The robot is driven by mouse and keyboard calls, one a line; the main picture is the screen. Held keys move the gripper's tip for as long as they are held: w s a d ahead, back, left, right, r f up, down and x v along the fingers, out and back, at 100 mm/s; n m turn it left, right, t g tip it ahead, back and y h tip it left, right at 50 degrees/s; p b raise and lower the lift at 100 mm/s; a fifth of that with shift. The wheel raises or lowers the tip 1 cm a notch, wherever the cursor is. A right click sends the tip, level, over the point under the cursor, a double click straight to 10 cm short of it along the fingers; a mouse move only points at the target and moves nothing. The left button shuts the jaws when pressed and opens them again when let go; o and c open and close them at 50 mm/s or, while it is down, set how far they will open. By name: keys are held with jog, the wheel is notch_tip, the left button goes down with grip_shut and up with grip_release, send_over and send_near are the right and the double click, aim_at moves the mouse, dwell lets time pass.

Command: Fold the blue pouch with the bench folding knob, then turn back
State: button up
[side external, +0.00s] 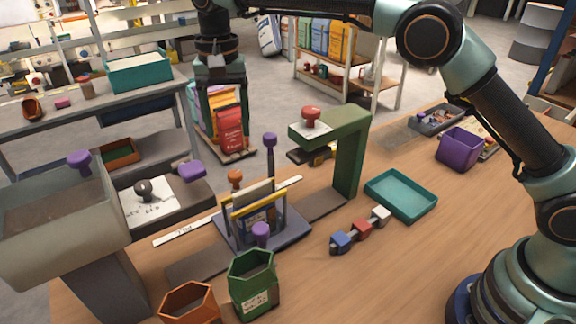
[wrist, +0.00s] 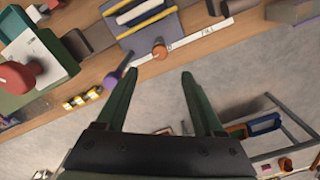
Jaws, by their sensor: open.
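The blue pouch (side external: 250,212) stands upright in the bench fixture, between yellow bars and partly hidden by them. The fixture (side external: 291,233) also shows at the top of the wrist view (wrist: 172,33). An orange-brown knob (side external: 235,178) stands at its far side, and in the wrist view (wrist: 158,51) it lies ahead of my fingertips. A purple knob (side external: 270,139) tops a dark upright lever beside it. Which one is the folding knob, I cannot tell. My gripper (side external: 221,122) is open and empty, above and beyond the fixture; its fingers (wrist: 160,74) spread apart in the wrist view.
A green press arm (side external: 348,155) with a red knob (side external: 311,117) stands right of the fixture. A grey hopper (side external: 60,225) is at left. A green container (side external: 254,285) and an orange one (side external: 189,301) stand in front. A teal tray (side external: 400,195) lies at right.

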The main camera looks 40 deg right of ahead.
aim_at(235, 173)
notch_tip(235, 173, down, 11)
jog(key=shift+r, duration=0.1)
dwell(0.3)
grip_shut()
